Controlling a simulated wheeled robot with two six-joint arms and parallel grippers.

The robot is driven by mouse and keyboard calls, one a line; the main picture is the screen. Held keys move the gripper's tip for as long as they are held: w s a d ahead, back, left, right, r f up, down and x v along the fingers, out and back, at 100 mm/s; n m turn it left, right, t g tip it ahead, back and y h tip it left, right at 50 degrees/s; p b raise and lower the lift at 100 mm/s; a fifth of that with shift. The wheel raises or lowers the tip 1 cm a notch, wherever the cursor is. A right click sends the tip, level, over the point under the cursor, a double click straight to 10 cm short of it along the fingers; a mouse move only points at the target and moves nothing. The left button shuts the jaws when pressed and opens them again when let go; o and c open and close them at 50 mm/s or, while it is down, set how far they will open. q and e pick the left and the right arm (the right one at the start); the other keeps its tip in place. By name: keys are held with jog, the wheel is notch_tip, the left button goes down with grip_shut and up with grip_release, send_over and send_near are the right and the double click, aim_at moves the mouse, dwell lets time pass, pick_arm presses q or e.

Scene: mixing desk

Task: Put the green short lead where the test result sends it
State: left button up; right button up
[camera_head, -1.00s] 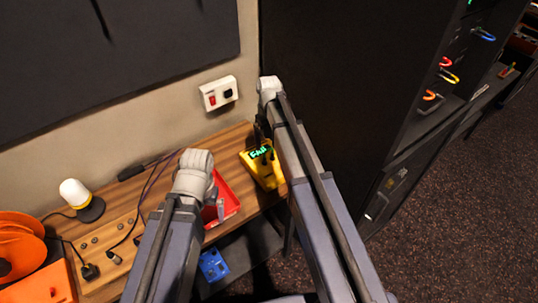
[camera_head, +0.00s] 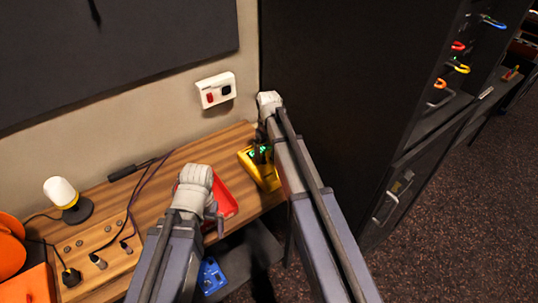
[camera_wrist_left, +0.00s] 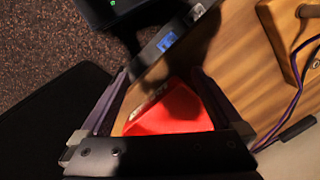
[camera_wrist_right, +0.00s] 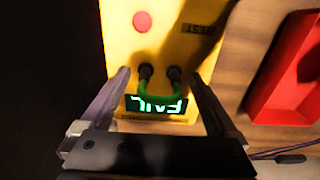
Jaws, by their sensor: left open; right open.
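The green short lead (camera_wrist_right: 158,94) is a small loop with both black plugs in the yellow tester (camera_wrist_right: 185,45). The tester's lit display (camera_wrist_right: 157,104) reads FAIL, upside down in the right wrist view. My right gripper (camera_wrist_right: 157,74) is open, with its fingers on either side of the lead's plugs. In the head view the tester (camera_head: 264,176) stands on the desk, partly covered by my right gripper (camera_head: 262,140). My left gripper (camera_wrist_left: 158,74) is open and empty above the red tray (camera_wrist_left: 170,112), which also shows in the head view (camera_head: 227,205).
A dark rack at right holds coloured leads, including a yellow one (camera_head: 459,68). A white lamp (camera_head: 62,192), an orange reel (camera_head: 10,250) and cables lie at the desk's left. A blue box (camera_head: 211,277) sits below the desk edge. A white wall socket (camera_head: 216,90) is behind.

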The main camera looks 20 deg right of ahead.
aim_at(268, 146)
dwell(0.8)
grip_shut()
dwell(0.7)
jog(key=shift+r, duration=0.15)
jog(key=shift+r+p, duration=2.9)
jog(key=shift+p, duration=0.15)
